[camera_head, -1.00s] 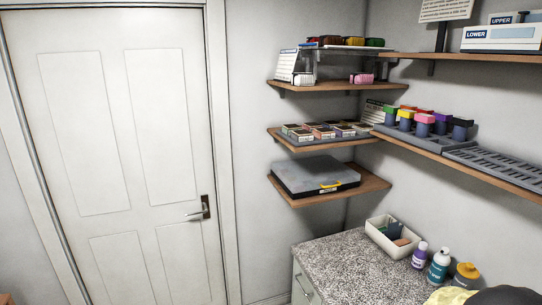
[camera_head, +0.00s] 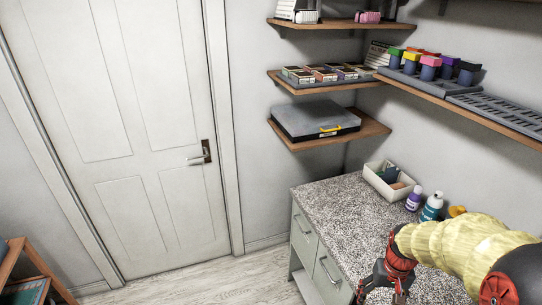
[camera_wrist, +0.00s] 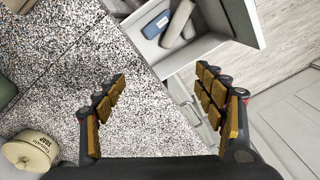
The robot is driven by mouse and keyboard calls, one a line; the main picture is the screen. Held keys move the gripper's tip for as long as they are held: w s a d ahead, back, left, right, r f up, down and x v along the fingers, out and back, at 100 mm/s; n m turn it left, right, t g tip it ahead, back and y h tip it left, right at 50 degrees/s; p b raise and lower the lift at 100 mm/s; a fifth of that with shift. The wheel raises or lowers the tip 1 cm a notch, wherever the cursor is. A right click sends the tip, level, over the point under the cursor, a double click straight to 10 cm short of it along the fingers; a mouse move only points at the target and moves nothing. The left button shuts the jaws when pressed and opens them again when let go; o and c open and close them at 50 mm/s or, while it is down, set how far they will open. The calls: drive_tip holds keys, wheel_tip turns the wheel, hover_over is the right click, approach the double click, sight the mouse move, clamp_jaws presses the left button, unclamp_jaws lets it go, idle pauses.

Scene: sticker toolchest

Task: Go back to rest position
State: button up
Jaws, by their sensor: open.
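My gripper (camera_head: 382,286) is at the lower right of the head view, above the speckled grey counter (camera_head: 335,205). In the wrist view my gripper (camera_wrist: 161,80) has its two padded fingers spread wide apart. Nothing is between the fingers. The counter and a drawer edge lie beyond them. My yellow-sleeved arm covers the right part of the counter.
In the wrist view, an open drawer (camera_wrist: 242,22) holds a blue item (camera_wrist: 157,24) and grey ones. In the head view, a white bin (camera_head: 373,184) and bottles (camera_head: 431,207) stand behind my gripper. Shelves hang above; the floor is clear.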

drive_tip(key=shift+r, duration=0.6)
drive_tip(key=s+a+r+n+t+b, duration=0.2)
drive_tip(key=s+a+r+t+b, duration=0.3)
drive_tip(key=s+a+r+b, duration=0.3)
drive_tip(key=s+a+r, duration=0.4)
drive_tip(key=s+r, duration=0.1)
drive_tip(key=r, duration=0.1)
drive_tip(key=shift+r+t, duration=0.3)
drive_tip(key=shift+a, duration=0.15)
